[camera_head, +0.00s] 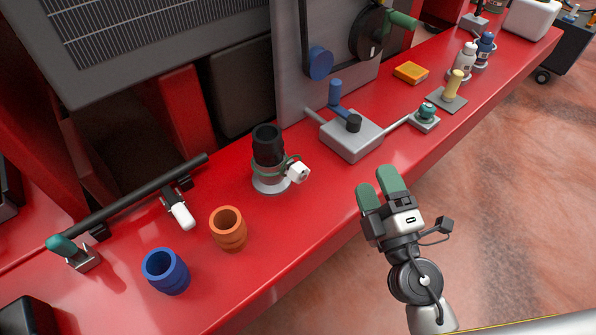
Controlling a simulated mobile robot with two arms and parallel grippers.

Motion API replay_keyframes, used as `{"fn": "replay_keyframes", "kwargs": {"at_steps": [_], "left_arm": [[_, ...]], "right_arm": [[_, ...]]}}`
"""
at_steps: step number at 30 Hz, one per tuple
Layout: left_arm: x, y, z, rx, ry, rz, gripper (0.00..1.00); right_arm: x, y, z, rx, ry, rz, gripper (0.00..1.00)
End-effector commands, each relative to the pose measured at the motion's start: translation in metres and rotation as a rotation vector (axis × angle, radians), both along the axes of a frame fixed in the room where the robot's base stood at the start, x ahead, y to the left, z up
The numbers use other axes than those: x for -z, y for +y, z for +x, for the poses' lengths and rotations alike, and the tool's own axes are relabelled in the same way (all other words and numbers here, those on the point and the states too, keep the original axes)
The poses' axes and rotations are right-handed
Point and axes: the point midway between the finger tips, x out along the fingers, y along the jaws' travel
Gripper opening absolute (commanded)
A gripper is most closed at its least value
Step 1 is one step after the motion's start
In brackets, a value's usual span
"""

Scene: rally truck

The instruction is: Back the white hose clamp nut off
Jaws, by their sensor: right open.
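The white hose clamp nut (298,172) sticks out on the right side of a green clamp band (287,160). The band goes around a black hose (268,146), which stands upright on a pale round base (270,184) on the red bench. My right gripper (380,186) has green fingertips and is open and empty. It is to the right of the nut, by the bench's front edge, clearly apart from it. My left gripper is not in view.
An orange cup (228,229) and a blue cup (166,271) stand left of the hose. A grey box with a blue handle (350,137) stands behind, to the right. A black rod (130,200) lies at the left. The red bench (300,215) is clear in front of the hose.

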Motion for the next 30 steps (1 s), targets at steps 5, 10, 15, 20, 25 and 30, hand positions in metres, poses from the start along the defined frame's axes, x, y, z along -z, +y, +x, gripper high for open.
{"fn": "replay_keyframes", "kwargs": {"at_steps": [5,10,15,20,25,30], "left_arm": [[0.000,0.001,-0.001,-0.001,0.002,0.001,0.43],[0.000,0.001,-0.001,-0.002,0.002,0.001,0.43],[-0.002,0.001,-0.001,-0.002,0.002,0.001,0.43],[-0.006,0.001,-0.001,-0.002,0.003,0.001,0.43],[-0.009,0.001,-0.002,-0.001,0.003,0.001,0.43],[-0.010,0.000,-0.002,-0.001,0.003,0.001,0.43]], "right_arm": [[0.027,0.047,-0.002,-0.222,0.006,-0.341,0.69],[0.050,0.063,-0.004,-0.317,0.047,-0.510,0.69],[0.054,0.072,0.005,-0.336,0.058,-0.545,0.69],[0.053,0.088,0.028,-0.335,0.056,-0.542,0.69],[0.053,0.108,0.054,-0.334,0.056,-0.542,0.69],[0.054,0.122,0.073,-0.333,0.056,-0.542,0.69]]}}
